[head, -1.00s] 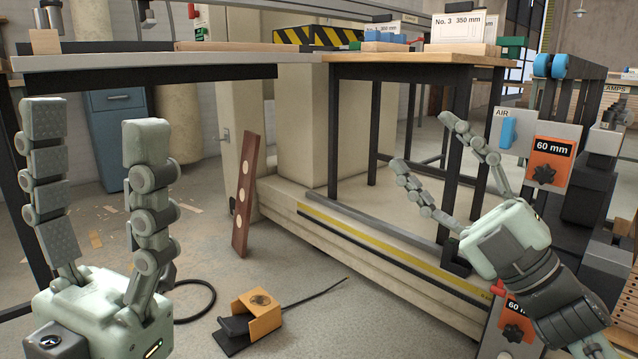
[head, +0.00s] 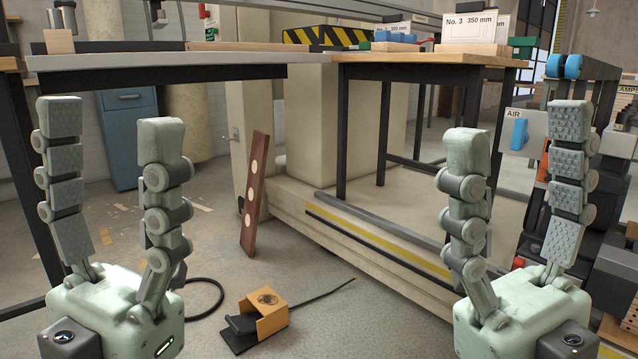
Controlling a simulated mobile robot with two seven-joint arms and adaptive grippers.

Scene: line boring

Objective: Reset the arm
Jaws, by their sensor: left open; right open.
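My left gripper (head: 112,172) stands upright at the left of the head view, fingers pointing up and spread wide apart. It is open and empty, in front of the left table's edge. My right gripper (head: 518,180) stands upright at the right, fingers also up and spread apart, open and empty. It is in front of the machine's rail and partly hides the control panel. Both palms are near the bottom of the view, at about the same height. Neither gripper touches anything that I can see.
A grey-topped table (head: 160,60) and a wooden-topped table (head: 430,62) hold boards, boxes and a card reading No. 3 350 mm (head: 482,28). A foot pedal (head: 258,315) lies on the floor. A dark plank with pale dots (head: 254,195) leans on the machine. The floor between my grippers is otherwise open.

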